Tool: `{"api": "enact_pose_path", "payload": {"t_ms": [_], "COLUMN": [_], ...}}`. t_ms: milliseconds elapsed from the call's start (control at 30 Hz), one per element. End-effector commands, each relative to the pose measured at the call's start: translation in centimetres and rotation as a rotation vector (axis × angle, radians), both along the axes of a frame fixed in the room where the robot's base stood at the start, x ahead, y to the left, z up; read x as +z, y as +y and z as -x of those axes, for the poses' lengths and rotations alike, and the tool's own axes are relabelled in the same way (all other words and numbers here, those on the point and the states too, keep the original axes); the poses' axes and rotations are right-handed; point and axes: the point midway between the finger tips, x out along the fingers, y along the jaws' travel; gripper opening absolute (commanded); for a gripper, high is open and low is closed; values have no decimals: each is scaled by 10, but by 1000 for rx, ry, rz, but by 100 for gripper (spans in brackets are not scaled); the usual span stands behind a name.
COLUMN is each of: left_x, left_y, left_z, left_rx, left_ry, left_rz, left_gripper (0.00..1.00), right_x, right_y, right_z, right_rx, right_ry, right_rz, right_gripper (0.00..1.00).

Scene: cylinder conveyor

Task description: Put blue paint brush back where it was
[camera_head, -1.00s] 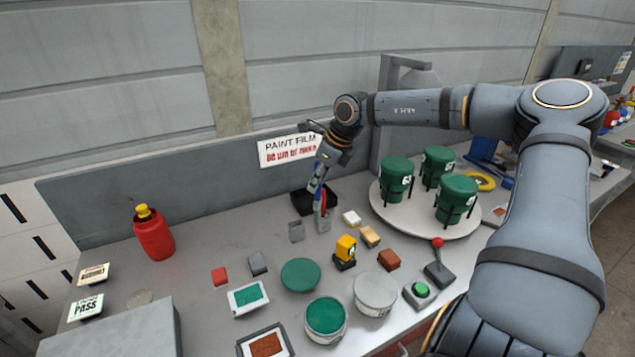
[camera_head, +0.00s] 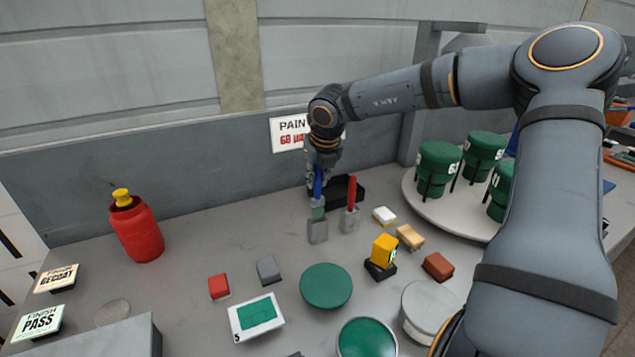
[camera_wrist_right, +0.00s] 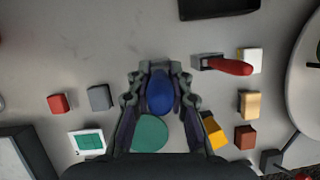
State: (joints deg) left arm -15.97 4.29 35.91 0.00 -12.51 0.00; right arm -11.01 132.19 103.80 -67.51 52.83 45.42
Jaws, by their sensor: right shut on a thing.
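My right gripper (camera_head: 320,172) points down and is shut on the handle of the blue paint brush (camera_head: 318,186). The brush is upright, with a greenish lower end. That end is at or just above the top of the left grey holder (camera_head: 317,232); I cannot tell whether it has entered. In the wrist view the blue handle (camera_wrist_right: 160,92) shows end-on between the fingers of my right gripper (camera_wrist_right: 160,78). A red brush (camera_head: 351,192) stands in the right grey holder (camera_head: 349,221), close beside. My left gripper is not in view.
A black tray (camera_head: 352,188) lies behind the brushes, near the back wall panel. White (camera_head: 384,215), tan and brown blocks, a yellow item (camera_head: 383,250) and a green disc (camera_head: 326,286) are in front. A turntable (camera_head: 425,205) with green cans stands right. The table toward the red bottle (camera_head: 138,232) is clear.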

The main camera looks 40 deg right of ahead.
Motion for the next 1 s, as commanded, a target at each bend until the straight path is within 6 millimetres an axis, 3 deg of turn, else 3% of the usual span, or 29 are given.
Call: {"api": "enact_pose_path", "payload": {"t_ms": [267,600,1000], "left_x": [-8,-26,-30], "left_y": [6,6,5], "left_z": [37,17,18], "left_rx": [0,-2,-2], "left_ry": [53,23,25], "left_rz": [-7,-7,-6], "left_gripper": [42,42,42], "right_x": [-11,-53,-67], "right_y": [0,0,0], "right_z": [0,0,0], "right_rx": [-5,-5,-4], "right_ry": [0,0,-1], "right_rz": [0,-1,0], "right_gripper": [0,0,0]}}
